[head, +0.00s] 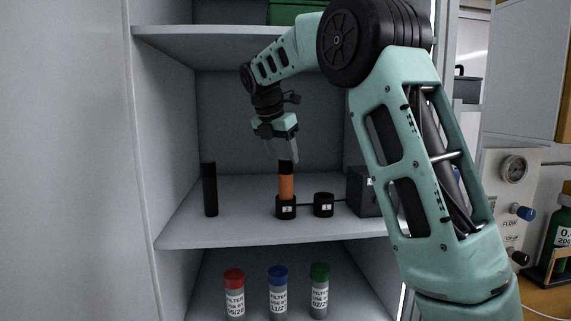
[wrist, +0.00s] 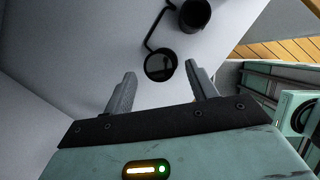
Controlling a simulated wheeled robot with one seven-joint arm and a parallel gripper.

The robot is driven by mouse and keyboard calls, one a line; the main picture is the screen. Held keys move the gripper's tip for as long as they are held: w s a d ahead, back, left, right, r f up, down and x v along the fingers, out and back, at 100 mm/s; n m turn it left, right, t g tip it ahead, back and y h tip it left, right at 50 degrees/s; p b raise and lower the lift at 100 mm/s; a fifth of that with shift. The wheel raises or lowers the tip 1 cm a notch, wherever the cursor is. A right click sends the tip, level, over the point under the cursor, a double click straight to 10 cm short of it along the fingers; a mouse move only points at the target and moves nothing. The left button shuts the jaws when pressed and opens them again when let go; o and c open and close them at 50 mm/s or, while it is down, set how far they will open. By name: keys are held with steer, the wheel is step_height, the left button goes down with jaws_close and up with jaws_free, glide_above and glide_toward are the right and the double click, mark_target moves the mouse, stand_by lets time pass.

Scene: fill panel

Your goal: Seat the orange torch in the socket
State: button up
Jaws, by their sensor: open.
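The orange torch (head: 286,188) stands upright on the middle shelf, with a black upper end and its lower end in a black socket (head: 286,211) with a white label. My gripper (head: 283,157) is open just above the torch's top, and nothing is held. In the wrist view, my gripper (wrist: 158,78) has its two grey fingers spread apart. A dark round end (wrist: 160,68), seemingly the torch's top, shows between and beyond the fingertips. How deep the torch sits in the socket is hidden.
A second, empty-looking labelled black socket (head: 323,205) stands to the right, with a cable running by it. A dark box (head: 364,192) is further right. A tall black cylinder (head: 209,189) stands at the left. The upper shelf (head: 215,33) overhangs the back.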

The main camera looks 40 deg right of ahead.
steer(key=shift+v, duration=0.75)
steer(key=shift+a, duration=0.1)
steer(key=s+a+f+m+y, duration=0.1)
steer(key=s+a+f+m, duration=0.2)
steer(key=a, duration=0.6)
steer(key=s+a+f+y, duration=0.2)
steer(key=s+a+f, duration=0.25)
steer(key=a, duration=0.35)
steer(key=s+a+f+m+y, duration=0.15)
steer(key=a+f, duration=0.25)
steer(key=a, duration=0.5)
steer(key=s+a+f+m, duration=0.2)
steer(key=s+a+f, duration=0.1)
steer(key=s, duration=0.5)
steer(key=s+a+f+m, duration=0.3)
steer(key=s+f, duration=0.1)
steer(key=s, duration=0.4)
steer(key=s+a+f+m, duration=0.3)
steer(key=s+f, duration=0.1)
steer(key=s, duration=0.4)
steer(key=shift+s+a+g+y, duration=0.15)
steer(key=shift+s+g+y, duration=0.2)
steer(key=shift+s+g, duration=0.05)
